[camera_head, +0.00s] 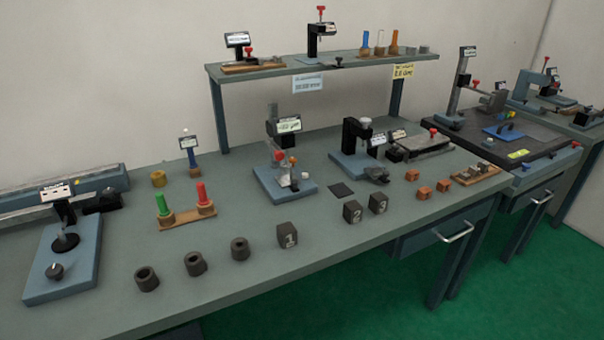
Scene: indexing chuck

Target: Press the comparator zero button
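No comparator label can be read, so I cannot tell for sure which device is the comparator. The likeliest is the gauge stand (283,181) at mid-table, with a blue base, a grey column and a black head with a lit greenish display (289,125). A small red knob (279,156) and an orange part show low on it. I cannot tell whether either is the zero button. Another stand (357,152) with a black arm and blue base is to its right, with a small display beside it. Neither of my grippers is in view.
Dark rings (195,263) and numbered blocks (287,235) line the table's front. Red and green handled gauges (163,210) stand left of centre. A device with a knob (60,262) is at far left. A raised shelf (270,72) with more instruments is behind.

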